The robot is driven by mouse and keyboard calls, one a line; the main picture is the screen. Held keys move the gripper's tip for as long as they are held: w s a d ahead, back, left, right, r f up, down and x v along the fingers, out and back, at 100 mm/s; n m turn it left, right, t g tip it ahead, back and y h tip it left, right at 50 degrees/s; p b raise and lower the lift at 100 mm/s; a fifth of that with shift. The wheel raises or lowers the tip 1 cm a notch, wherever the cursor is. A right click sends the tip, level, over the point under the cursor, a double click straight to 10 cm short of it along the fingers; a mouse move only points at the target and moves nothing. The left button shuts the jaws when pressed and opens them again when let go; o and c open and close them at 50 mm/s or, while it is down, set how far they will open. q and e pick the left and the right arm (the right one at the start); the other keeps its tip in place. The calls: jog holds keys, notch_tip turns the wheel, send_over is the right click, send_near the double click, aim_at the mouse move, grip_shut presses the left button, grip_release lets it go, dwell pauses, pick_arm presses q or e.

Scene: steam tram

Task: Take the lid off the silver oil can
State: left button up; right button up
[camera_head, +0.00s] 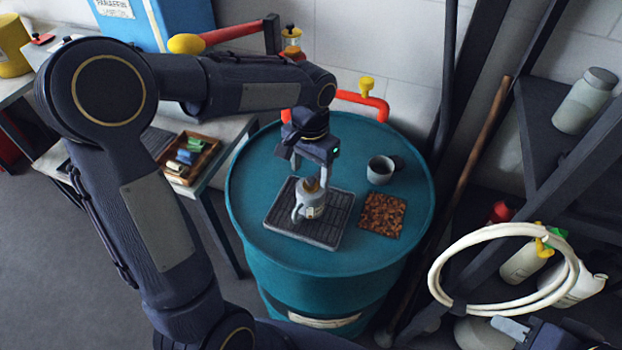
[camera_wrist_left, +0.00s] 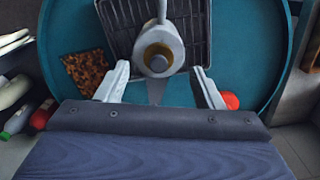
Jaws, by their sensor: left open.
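The silver oil can (camera_head: 314,207) stands upright on a dark ribbed tray (camera_head: 328,233) on top of a teal drum. Its brownish lid (camera_head: 312,185) is on its top; in the left wrist view the lid (camera_wrist_left: 158,58) shows from above as a brass-coloured ring with a dark centre. My left gripper (camera_head: 311,172) is open above the can, pointing down. In the left wrist view its fingers (camera_wrist_left: 161,72) are spread to either side of the lid, with gaps on both sides. My right gripper (camera_head: 512,328) shows partly at the bottom right edge; its opening is unclear.
On the drum top (camera_head: 262,160) a grey cup (camera_head: 380,170) and a brown speckled mat (camera_head: 382,215) lie right of the tray. A red pipe with a yellow knob (camera_head: 367,85) is behind. A white hose coil (camera_head: 440,262) hangs at the right.

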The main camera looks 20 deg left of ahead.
aim_at(311, 177)
pick_arm(q)
jog(key=shift+f, duration=1.5)
jog(key=shift+c, duration=0.4)
jog(key=c, duration=1)
jog(key=shift+o, duration=0.2)
